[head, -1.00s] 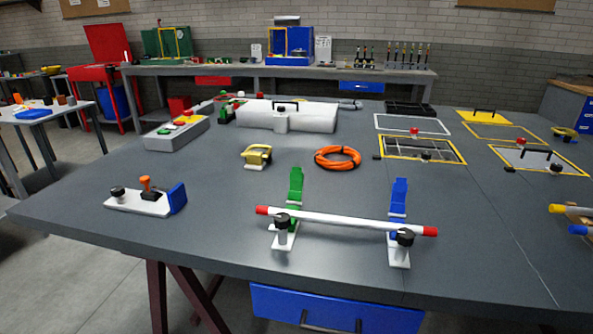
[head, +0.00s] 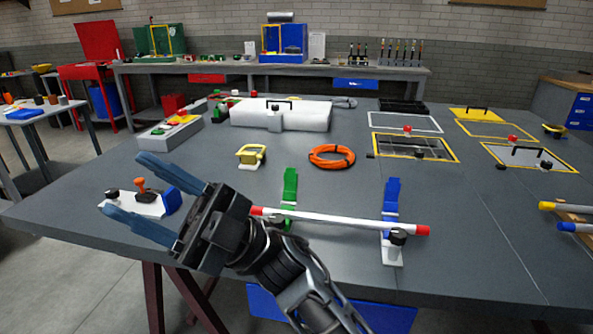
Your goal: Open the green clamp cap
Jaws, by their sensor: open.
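The green clamp cap (head: 290,186) stands raised behind the left end of a white rod (head: 335,220) with red ends. The clamp's base and black knob (head: 281,224) are partly hidden behind my arm. A matching blue clamp cap (head: 392,195) stands raised near the rod's right end, over a white base with a black knob (head: 397,237). My gripper (head: 128,193) is open and empty, its two blue-grey fingers pointing left. In the picture it lies left of the green cap, apart from it, and overlaps the small white fixture with the blue block.
The white fixture (head: 145,208) has an orange knob and a blue block. A yellow-framed piece (head: 251,155) and an orange cable coil (head: 331,156) lie behind the clamps. Yellow-framed panels (head: 416,147) are at right.

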